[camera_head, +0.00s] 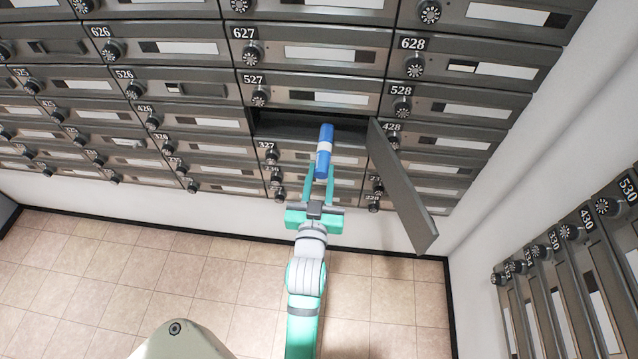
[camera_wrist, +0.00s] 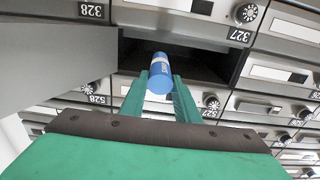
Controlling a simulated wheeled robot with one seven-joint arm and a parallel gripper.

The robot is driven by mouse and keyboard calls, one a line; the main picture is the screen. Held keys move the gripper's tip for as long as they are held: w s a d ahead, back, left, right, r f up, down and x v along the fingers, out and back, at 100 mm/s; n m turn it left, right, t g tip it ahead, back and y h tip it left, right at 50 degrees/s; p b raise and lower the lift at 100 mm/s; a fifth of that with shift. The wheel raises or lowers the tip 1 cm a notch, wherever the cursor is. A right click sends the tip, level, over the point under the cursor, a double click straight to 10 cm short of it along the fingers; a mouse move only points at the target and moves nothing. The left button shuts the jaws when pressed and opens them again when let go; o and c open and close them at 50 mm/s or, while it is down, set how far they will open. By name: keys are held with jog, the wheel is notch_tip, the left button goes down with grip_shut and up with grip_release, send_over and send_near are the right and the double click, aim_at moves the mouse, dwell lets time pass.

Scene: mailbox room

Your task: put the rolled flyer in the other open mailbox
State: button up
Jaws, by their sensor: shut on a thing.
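The rolled flyer (camera_head: 324,152) is a blue roll with a white band. My gripper (camera_head: 318,182) is shut on its near end, and the roll points away from me. In the head view its far end overlaps the opening of the open mailbox (camera_head: 285,121), below the door numbered 527. The wrist view shows the rolled flyer (camera_wrist: 162,75) between the green fingers of my gripper (camera_wrist: 161,92), in front of the dark open mailbox (camera_wrist: 205,60). I cannot tell how far its tip is inside. The mailbox door (camera_head: 402,190) is swung open to the right of the roll.
Shut mailboxes with dials surround the opening; one is numbered 528 (camera_head: 401,90). The open door sticks out close to my gripper's right side. Another bank of mailboxes (camera_head: 580,270) is on the right wall. The tiled floor (camera_head: 100,270) is clear. No other open mailbox shows.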

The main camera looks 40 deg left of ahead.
send_near(328, 126)
jog(key=shift+w+a+f, duration=0.35)
jog(key=shift+w+f, duration=0.05)
jog(key=shift+w, duration=0.2)
jog(key=shift+w+a+f, duration=0.35)
jog(key=shift+w+f, duration=0.1)
jog(key=shift+w, duration=0.15)
jog(key=shift+w+a, duration=0.2)
jog(key=shift+a, duration=0.1)
jog(key=x, duration=0.8)
jog(key=shift+w+a+f, duration=0.1)
jog(key=shift+w+f, duration=0.1)
jog(key=shift+x, duration=0.8)
jog(key=shift+f, duration=0.2)
jog(key=o, duration=1.1)
